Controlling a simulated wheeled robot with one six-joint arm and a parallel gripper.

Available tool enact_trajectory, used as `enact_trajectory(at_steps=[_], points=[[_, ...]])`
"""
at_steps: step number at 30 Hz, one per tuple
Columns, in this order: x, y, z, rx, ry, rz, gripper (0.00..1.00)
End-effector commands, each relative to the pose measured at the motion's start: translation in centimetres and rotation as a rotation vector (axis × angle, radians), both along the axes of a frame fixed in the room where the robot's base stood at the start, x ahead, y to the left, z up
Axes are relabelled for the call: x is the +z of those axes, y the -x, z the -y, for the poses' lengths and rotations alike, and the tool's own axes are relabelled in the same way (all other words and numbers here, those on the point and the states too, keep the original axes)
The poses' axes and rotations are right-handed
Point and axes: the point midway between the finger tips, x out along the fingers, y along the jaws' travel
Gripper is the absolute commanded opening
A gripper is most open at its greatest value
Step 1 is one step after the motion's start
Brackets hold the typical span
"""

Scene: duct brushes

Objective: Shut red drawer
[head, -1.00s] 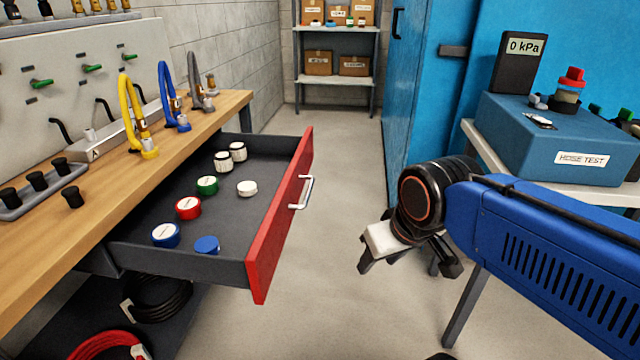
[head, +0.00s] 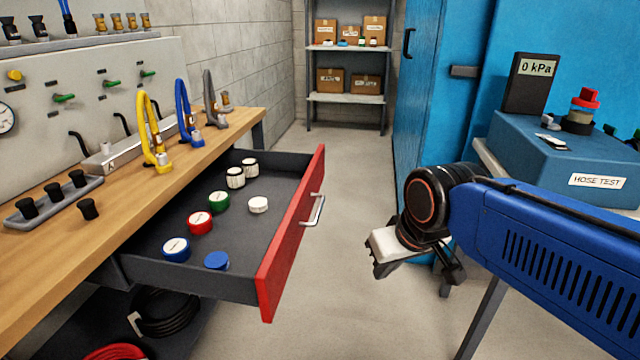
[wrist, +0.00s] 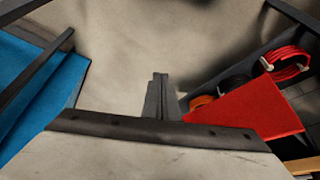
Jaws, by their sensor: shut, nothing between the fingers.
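The red drawer (head: 290,240) stands pulled out from under the wooden bench in the head view, its red front facing right with a silver handle (head: 315,210). Inside lie several caps and rolls in blue, red, green and white. My gripper (head: 378,268) is to the right of the drawer front, apart from it, above the floor. In the wrist view its fingers (wrist: 159,90) are together with nothing between them, and the red drawer front (wrist: 250,115) shows to their right.
The wooden bench (head: 60,235) on the left holds yellow, blue and grey hose fittings. A blue hose test box (head: 560,165) stands on a table at the right. A blue cabinet (head: 440,110) and a shelf (head: 346,97) are behind. The floor aisle between is clear.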

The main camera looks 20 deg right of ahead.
Motion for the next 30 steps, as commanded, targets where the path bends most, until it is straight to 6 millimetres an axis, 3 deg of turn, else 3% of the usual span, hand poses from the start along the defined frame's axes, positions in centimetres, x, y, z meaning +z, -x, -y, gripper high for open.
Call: enact_trajectory(at_steps=[14,23,30], points=[[6.0,-15.2,1.3,-0.107,-0.171,0.027,0.00],[7.8,-25.6,4.7,-0.186,-0.273,0.064,0.00],[8.1,-33.6,8.7,-0.254,-0.347,0.103,0.00]])
